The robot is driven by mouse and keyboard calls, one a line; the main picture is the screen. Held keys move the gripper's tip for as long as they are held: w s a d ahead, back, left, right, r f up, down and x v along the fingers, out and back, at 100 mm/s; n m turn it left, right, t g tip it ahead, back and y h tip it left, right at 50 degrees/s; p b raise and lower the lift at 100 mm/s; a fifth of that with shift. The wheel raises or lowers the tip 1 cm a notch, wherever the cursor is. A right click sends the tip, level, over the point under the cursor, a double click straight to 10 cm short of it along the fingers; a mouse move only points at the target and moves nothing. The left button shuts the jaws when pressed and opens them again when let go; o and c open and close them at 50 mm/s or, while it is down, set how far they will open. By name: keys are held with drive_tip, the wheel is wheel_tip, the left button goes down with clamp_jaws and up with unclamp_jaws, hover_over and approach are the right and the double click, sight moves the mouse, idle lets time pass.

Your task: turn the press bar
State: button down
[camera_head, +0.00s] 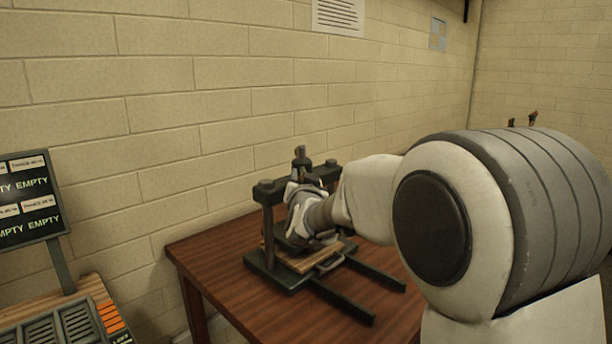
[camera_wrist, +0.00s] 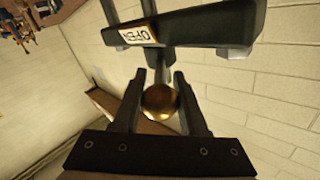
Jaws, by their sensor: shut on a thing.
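The dark press (camera_head: 268,222) stands on the brown table, with a crossbeam on posts and a spindle top (camera_head: 301,158) above it. In the wrist view its dark beam (camera_wrist: 200,27) crosses the top and carries a white label (camera_wrist: 138,36) reading OPEN, upside down. A round brass knob (camera_wrist: 159,101), which looks like the end of the press bar, sits between the fingers of my gripper (camera_wrist: 160,76). The gripper is shut on it. In the head view my gripper (camera_head: 297,212) is in front of the press; my arm hides its fingers, the knob and most of the bar.
The wooden table (camera_head: 215,262) has bare top left of the press. Two dark rails (camera_head: 345,300) reach forward from the press base. A board marked EMPTY (camera_head: 28,198) and a slotted tray (camera_head: 60,325) stand at far left. A block wall is close behind.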

sight(279, 186)
drive_tip(key=a+m+g+h+p, duration=0.1)
drive_tip(key=a+m+h+p, duration=0.1)
drive_tip(key=h+p, duration=0.1)
drive_tip(key=w+a+m+g+h+p, duration=0.1)
drive_tip(key=a+m+h+p, duration=0.1)
drive_tip(key=h+p, duration=0.2)
drive_tip(key=a+m+g+h+p, duration=0.1)
drive_tip(key=m+h+p, duration=0.1)
drive_tip(key=h+p, duration=0.1)
drive_tip(key=shift+w+a+m+p, duration=0.25)
drive_tip(key=shift+a+m+p, duration=0.15)
drive_tip(key=shift+p, duration=0.5)
drive_tip(key=shift+h, duration=0.3)
drive_tip(key=shift+c, duration=2.3)
unclamp_jaws()
drive_tip(key=v, duration=1.7)
drive_tip(key=shift+s+a, duration=0.1)
drive_tip(key=shift+a, duration=0.05)
